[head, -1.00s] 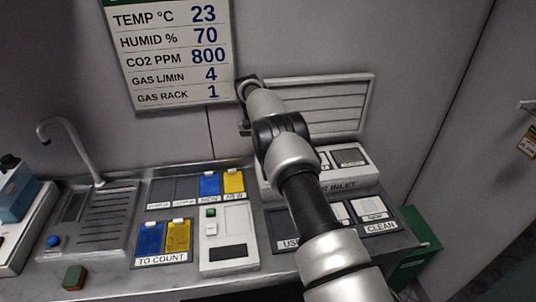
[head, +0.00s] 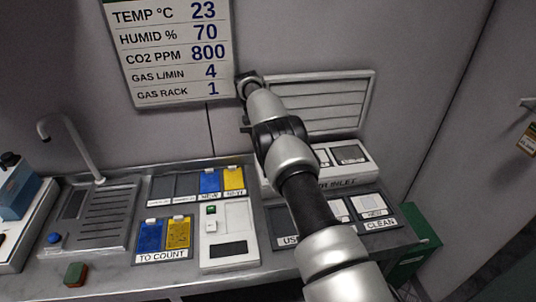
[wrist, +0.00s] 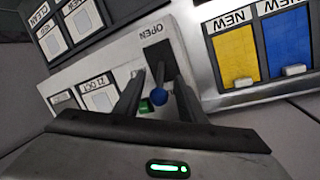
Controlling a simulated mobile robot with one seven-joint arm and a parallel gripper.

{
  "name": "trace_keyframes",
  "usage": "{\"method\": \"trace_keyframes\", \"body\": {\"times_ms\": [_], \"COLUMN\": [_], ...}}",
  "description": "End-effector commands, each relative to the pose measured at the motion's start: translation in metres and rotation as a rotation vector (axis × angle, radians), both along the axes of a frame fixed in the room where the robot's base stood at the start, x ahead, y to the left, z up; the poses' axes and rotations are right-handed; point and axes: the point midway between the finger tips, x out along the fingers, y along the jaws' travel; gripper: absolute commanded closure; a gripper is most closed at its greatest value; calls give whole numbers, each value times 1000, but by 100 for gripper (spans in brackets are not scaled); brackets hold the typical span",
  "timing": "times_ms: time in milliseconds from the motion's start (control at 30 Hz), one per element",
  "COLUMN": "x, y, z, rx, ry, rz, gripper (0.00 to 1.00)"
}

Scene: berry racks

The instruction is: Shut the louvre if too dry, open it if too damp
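The slatted louvre (head: 335,103) is on the wall behind my arm, its left part hidden. I cannot tell its slat angle. The wall board (head: 172,50) reads HUMID % 70. In the wrist view a lever with a blue knob (wrist: 159,97) stands at a dark slot plate (wrist: 158,56) marked OPEN, shown upside down. My gripper (wrist: 158,82) is open, its two dark fingers on either side of the blue knob; I see no clear contact. A small green patch (wrist: 146,106) shows beside the knob. In the head view the fingers and the lever are hidden by my arm.
The inlet box (head: 350,180) with white cards stands below the louvre. Blue and yellow cards (head: 221,181) lie on the steel bench to its left. A sink (head: 100,215) is at the far left and a green bin (head: 418,243) at the right.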

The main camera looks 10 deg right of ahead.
Motion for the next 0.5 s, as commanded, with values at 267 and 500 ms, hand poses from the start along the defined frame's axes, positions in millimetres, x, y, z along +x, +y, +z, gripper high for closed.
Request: {"method": "trace_keyframes", "body": {"times_ms": [267,500], "x": [1,1], "y": [0,-1], "z": [23,72], "rx": [-1,-1], "ry": [-3,-3], "rz": [0,0], "gripper": [63,63]}}
